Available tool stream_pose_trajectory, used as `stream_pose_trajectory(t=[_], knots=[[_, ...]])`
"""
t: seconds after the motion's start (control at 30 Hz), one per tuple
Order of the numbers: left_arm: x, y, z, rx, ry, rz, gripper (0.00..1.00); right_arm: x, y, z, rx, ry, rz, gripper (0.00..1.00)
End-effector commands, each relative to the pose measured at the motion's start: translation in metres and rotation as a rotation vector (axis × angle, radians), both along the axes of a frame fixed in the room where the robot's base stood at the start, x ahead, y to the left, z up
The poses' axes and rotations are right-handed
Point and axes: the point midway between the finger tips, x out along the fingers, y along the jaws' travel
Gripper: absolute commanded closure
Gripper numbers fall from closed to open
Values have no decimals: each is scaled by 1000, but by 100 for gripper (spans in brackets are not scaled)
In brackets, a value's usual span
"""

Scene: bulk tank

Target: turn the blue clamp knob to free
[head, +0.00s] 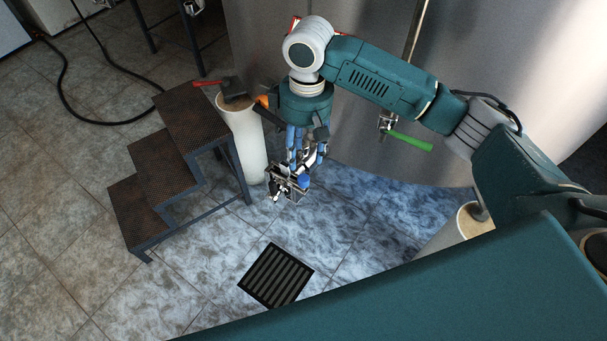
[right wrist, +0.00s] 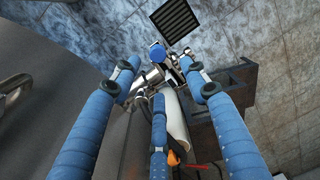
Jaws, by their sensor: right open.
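The blue clamp knob (head: 304,181) sits on a small metal clamp fitting (head: 284,184) low in front of the steel tank; it also shows as a round blue cap in the right wrist view (right wrist: 157,52). My right gripper (head: 303,158) points down just above the fitting. In the right wrist view its blue fingers (right wrist: 165,82) are spread open, with the fitting and knob just beyond the fingertips. I cannot tell whether any finger touches the metal. The fingers partly cover the fitting. My left gripper is not in view.
The steel tank (head: 365,75) rises close behind. A step stool (head: 150,160) and a white cylinder (head: 245,150) stand to the left. A green-handled valve (head: 410,141) sticks out at the right. A black floor grate (head: 275,275) lies in front, with open tiled floor around it.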

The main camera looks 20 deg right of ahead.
Motion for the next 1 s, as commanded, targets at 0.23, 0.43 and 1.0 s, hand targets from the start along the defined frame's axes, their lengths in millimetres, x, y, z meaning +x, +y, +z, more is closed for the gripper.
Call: stream_pose_trajectory(t=[0.23, 0.43, 1.0], knots=[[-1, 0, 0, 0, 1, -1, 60, 1, -4, -19, -10, 9, -11, 56], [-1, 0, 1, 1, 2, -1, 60, 0, -2, -58, -8, 8, -11, 56], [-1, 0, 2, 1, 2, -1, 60, 1, 0, -103, -6, 2, -9, 56]])
